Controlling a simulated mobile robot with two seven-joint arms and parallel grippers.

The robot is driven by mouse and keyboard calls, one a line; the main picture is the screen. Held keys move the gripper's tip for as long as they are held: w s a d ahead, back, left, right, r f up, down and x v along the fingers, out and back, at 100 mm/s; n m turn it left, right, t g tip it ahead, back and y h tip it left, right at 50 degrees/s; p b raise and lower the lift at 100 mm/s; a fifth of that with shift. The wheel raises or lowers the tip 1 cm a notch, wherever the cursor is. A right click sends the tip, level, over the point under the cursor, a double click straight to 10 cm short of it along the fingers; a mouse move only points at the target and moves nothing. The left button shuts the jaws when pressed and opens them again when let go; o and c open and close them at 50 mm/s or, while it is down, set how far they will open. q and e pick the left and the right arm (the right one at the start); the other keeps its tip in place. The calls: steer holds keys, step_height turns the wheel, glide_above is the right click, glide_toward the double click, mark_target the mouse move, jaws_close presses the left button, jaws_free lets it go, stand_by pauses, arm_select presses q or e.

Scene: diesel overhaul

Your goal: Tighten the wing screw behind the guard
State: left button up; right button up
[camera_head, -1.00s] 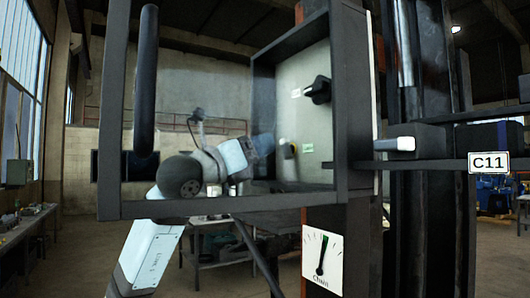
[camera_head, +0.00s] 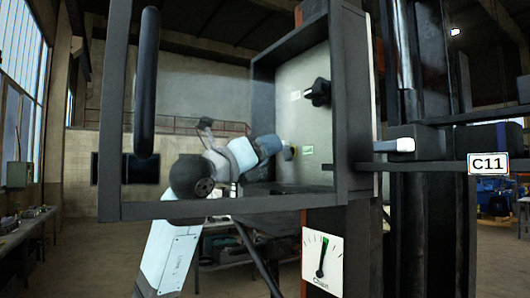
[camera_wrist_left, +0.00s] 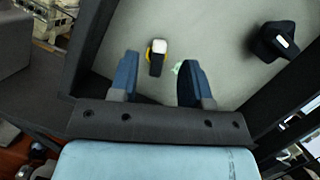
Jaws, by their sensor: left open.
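My left gripper (camera_head: 277,146) is inside the dark box, seen through the guard frame (camera_head: 220,208). In the left wrist view its two blue fingers (camera_wrist_left: 158,74) are open and apart. A small yellow and black fitting with a white top (camera_wrist_left: 157,57) is on the grey panel, in line with the gap between the fingers. In the head view the fingers mostly hide this fitting (camera_head: 290,152). A black winged knob (camera_head: 318,92) sits higher on the panel; it also shows in the left wrist view (camera_wrist_left: 273,41). I cannot tell which is the wing screw.
A black vertical handle (camera_head: 146,82) is on the guard frame's left side. A dial gauge (camera_head: 322,262) is below the box. A light-tipped lever (camera_head: 398,145) and the C11 sign (camera_head: 488,163) are to the right. The box walls closely bound the panel.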

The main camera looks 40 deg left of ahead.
stand_by(0.3)
arm_select(q)
steer(key=shift+w+d, duration=0.3)
steer(key=shift+w, duration=0.65)
steer(key=shift+w+d, duration=0.25)
steer(key=shift+w, duration=0.7)
jaws_close()
steer(key=shift+a+f+m+b, duration=0.15)
steer(key=shift+m+b, duration=0.25)
steer(key=shift+m, duration=0.3)
steer(key=shift+m+h+b, duration=0.35)
steer(key=shift+m+h, duration=0.45)
steer(key=shift+m, duration=0.1)
steer(key=m+h, duration=0.1)
steer(key=m, duration=0.2)
steer(key=shift+m+h, duration=0.4)
steer(key=shift+m, duration=0.3)
